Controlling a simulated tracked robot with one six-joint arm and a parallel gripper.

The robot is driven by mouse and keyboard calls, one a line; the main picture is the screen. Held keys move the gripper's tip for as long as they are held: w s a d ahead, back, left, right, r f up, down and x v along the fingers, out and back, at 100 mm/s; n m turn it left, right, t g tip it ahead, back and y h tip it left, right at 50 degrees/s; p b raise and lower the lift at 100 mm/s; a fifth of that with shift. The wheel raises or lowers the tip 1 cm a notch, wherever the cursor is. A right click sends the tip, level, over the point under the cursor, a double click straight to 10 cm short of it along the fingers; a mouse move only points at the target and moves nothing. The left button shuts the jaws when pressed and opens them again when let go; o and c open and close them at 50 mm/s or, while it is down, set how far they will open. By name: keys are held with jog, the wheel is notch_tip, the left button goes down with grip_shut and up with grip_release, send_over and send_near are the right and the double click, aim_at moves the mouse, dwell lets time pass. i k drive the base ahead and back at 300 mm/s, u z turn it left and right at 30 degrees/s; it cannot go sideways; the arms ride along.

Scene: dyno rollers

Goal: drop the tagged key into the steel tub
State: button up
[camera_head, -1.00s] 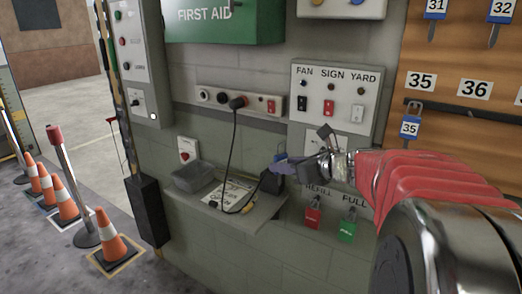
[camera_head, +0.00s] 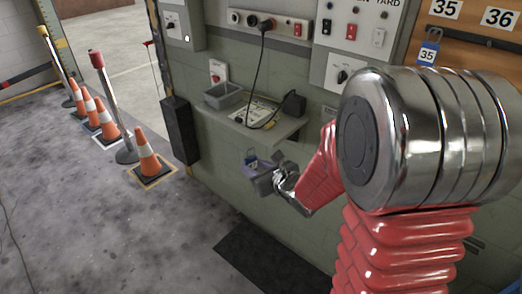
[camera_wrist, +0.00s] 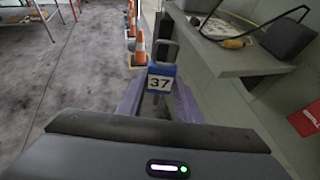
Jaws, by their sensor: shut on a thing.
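The tagged key (camera_wrist: 160,82), with a blue and white tag reading 37, is held between the fingers of my gripper (camera_wrist: 158,104). In the head view the key's blue tag (camera_head: 251,159) shows small at the tip of my gripper (camera_head: 262,176). My gripper is shut on it, in front of the wall and below the shelf. The steel tub (camera_head: 222,97) is a grey open box at the left end of the shelf, above and left of my gripper. The inside floor of the tub is hard to make out.
The wall shelf (camera_head: 271,131) also carries a black block (camera_head: 294,103), a cable and a paper sheet. Its front edge lies between my gripper and the tub.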

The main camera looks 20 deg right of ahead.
aim_at(227, 101)
jog(key=k, duration=0.65)
jog(key=u, duration=0.3)
jog(key=i, duration=0.65)
jog(key=u, duration=0.9)
jog(key=i, duration=1.7)
jog(key=z, duration=0.95)
jog(key=i, duration=0.45)
jog(key=z, duration=0.45)
